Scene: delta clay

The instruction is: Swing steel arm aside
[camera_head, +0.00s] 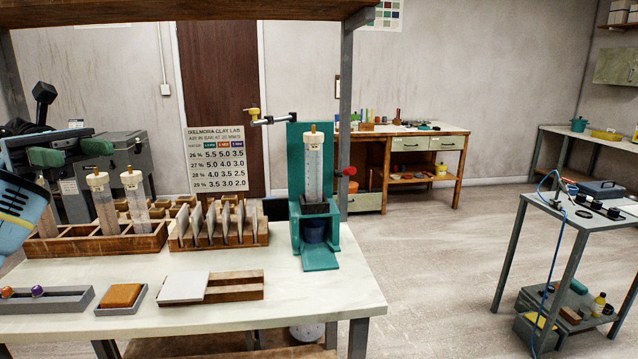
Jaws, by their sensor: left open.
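The steel arm (275,119) is a short horizontal bar at the upper left of the teal stand (295,160), with a yellow knob at its left end and a dark tip by the stand's top. A clear tube with a cream cap (314,165) stands upright in the stand, over a dark blue cup (313,231). My right gripper is out of view.
A slotted rack (225,240) and a printed sign (216,158) are left of the stand. The table's front right (330,298) is bare.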

